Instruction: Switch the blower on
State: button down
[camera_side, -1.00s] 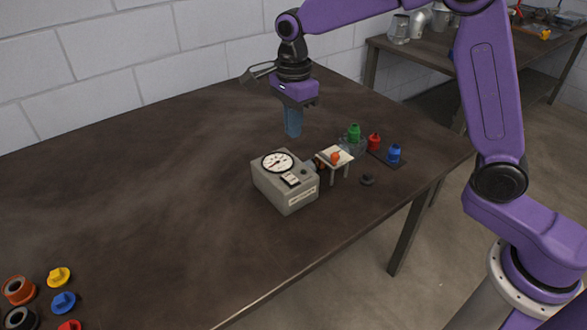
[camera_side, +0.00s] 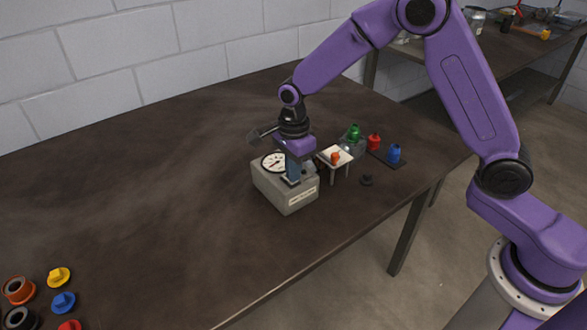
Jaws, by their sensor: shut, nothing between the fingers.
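The blower (camera_side: 273,190) is a grey box with a white round dial (camera_side: 272,161) and a label on its front face. It stands on the dark table. My gripper (camera_side: 293,178) is shut and empty, pointing down at the top of the box. Its blue-grey fingers are right of the dial, over the spot of the small light switch panel (camera_side: 292,181), which they mostly hide. I cannot tell whether the fingertips touch the switch. The dial's needle is too small to read.
A small white stand (camera_side: 338,155) with an orange piece is right of the box. Green (camera_side: 354,133), red (camera_side: 374,142) and blue (camera_side: 394,154) pieces stand beyond it. A dark knob (camera_side: 366,180) lies near the stand. Coloured caps (camera_side: 60,278) are at the lower left. The table's middle is clear.

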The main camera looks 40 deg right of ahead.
jog(key=shift+s+f, duration=0.1)
jog(key=shift+f, duration=0.1)
dwell(0.3)
jog(key=shift+w+r, duration=0.25)
jog(key=shift+w, duration=0.6)
jog(key=shift+r, duration=0.15)
notch_tip(320, 180, up, 14)
dwell(0.4)
jog(key=shift+s, duration=0.1)
